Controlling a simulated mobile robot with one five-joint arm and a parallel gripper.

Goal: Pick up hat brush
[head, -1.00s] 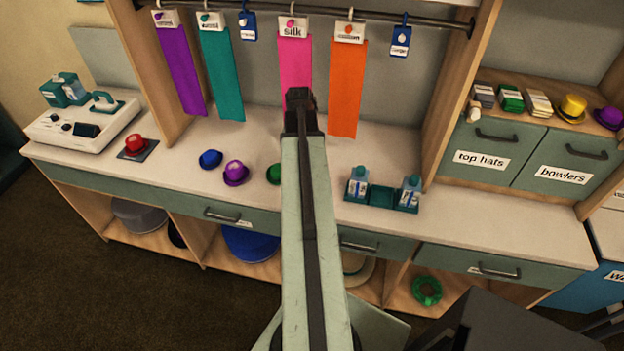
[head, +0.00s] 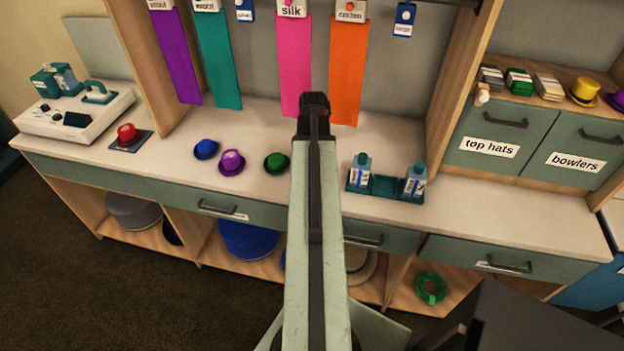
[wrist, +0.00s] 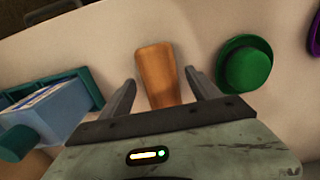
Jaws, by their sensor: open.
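A wooden, orange-brown piece (wrist: 158,75), which looks like the hat brush's handle or back, lies on the pale counter in the wrist view. It shows between the two fingers of my gripper (wrist: 160,88), which are spread apart and do not visibly touch it. Its lower end is hidden by the gripper body, and no bristles show. In the head view my gripper (head: 314,104) is over the counter and the arm hides the brush.
A green hat (wrist: 244,66) sits right of the brush in the wrist view; a teal tray with bottles (wrist: 88,85) is at left. In the head view, purple (head: 231,162) and blue (head: 206,149) hats stand farther left. Hanging fabric strips (head: 347,70) are behind.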

